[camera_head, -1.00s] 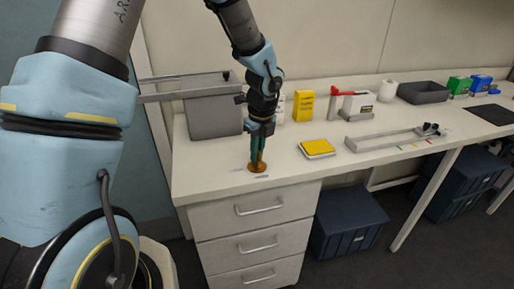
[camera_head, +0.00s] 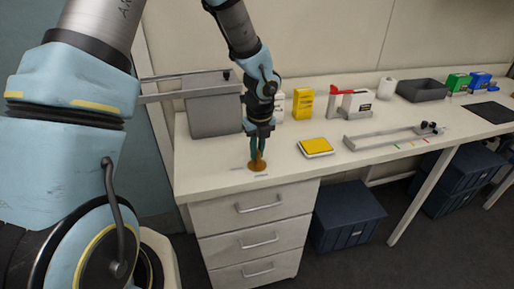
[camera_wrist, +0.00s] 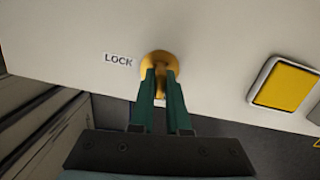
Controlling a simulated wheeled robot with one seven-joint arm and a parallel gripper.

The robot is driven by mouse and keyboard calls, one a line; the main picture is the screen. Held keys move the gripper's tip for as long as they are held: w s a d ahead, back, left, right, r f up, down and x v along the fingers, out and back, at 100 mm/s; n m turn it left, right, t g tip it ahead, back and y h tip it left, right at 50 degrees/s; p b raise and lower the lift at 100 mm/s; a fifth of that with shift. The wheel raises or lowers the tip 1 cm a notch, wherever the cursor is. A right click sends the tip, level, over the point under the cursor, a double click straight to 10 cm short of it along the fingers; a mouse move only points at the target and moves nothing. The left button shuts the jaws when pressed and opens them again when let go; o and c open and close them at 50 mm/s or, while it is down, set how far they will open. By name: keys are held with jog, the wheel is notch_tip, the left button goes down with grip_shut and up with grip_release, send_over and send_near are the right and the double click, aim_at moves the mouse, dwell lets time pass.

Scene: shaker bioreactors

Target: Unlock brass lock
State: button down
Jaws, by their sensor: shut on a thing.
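The brass lock (camera_head: 257,166) is a round golden-brown piece on the bench top, near the bench's front left corner. It also shows in the wrist view (camera_wrist: 159,58), just right of a white label (camera_wrist: 118,60) reading "LOCK". My gripper (camera_head: 258,152) points down onto it from above. In the wrist view its two green fingers (camera_wrist: 161,82) are closed around the lock's raised middle part. The fingers hide part of that middle piece, and I cannot tell how far the lock is turned.
A yellow-topped pad (camera_head: 315,146) lies right of the lock. A grey bin (camera_head: 214,117) stands behind left. A yellow box (camera_head: 303,103) and a metal rail device (camera_head: 395,135) stand farther right. Drawers (camera_head: 258,241) are below the bench front.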

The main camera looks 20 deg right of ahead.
jog(key=shift+s+a+f+m+p, duration=0.1)
jog(key=shift+a+m+p, duration=0.05)
jog(key=shift+m+p, duration=0.35)
jog(key=shift+s+a+f+m+p, duration=0.1)
jog(key=shift+m+p, duration=0.3)
jog(key=shift+m, duration=0.2)
jog(key=shift+f, duration=0.1)
jog(key=c, duration=0.8)
grip_release()
jog(key=shift+d, duration=0.1)
jog(key=shift+w+d, duration=0.1)
jog(key=shift+d, duration=0.1)
jog(key=shift+r, duration=0.2)
